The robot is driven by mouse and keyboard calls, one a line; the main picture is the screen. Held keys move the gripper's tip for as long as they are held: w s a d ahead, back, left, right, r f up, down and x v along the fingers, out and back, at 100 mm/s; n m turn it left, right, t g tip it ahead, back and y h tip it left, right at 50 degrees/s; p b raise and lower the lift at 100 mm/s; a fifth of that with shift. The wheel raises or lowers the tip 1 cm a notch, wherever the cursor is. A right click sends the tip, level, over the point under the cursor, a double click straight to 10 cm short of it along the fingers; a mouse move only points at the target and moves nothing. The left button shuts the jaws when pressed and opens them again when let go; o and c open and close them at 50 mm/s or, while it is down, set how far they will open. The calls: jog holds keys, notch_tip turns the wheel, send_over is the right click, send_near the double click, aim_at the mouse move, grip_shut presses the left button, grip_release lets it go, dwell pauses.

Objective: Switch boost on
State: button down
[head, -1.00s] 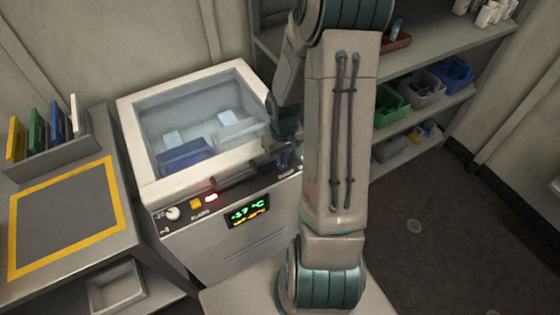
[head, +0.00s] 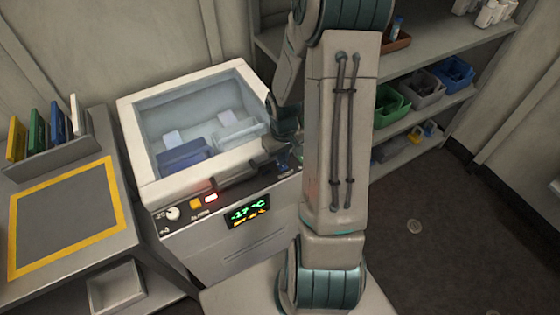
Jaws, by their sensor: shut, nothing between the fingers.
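The chest freezer (head: 222,258) stands open-topped left of my arm. Its sloped front panel carries a white knob (head: 173,214), a yellow button (head: 195,204), a red lit lamp (head: 211,198) and a display (head: 247,211) with a green temperature reading and orange text below. The panel lettering is too small to read surely, so I cannot tell which control is boost or how it is set. My gripper (head: 264,168) is shut and empty, dark against the right part of the panel near the freezer's front rim. My arm hides the panel's right end.
Blue and pale bins (head: 184,153) sit inside the freezer. A grey bench (head: 62,220) with a yellow-bordered square and upright coloured plates stands left. Shelves with green, grey and blue bins (head: 454,75) stand behind right. The floor at right is clear.

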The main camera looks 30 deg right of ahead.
jog(key=shift+f+b, duration=0.85)
jog(key=shift+f, duration=0.15)
dwell(0.7)
jog(key=shift+r, duration=0.1)
jog(key=shift+r+p, duration=2.85)
jog(key=shift+r, duration=0.65)
jog(key=s+a+r+t, duration=0.1)
jog(key=s+a+r, duration=0.3)
jog(key=r, duration=0.3)
jog(key=s+a+r+t, duration=0.1)
jog(key=s+a+r, duration=0.3)
jog(key=r, duration=0.4)
jog(key=s+a+r+t, duration=0.1)
jog(key=s+a+r, duration=0.2)
jog(key=r, duration=0.5)
jog(key=shift+s+a+t, duration=0.3)
jog(key=shift+s+a, duration=0.1)
jog(key=shift+s, duration=0.45)
jog(key=shift+r, duration=0.1)
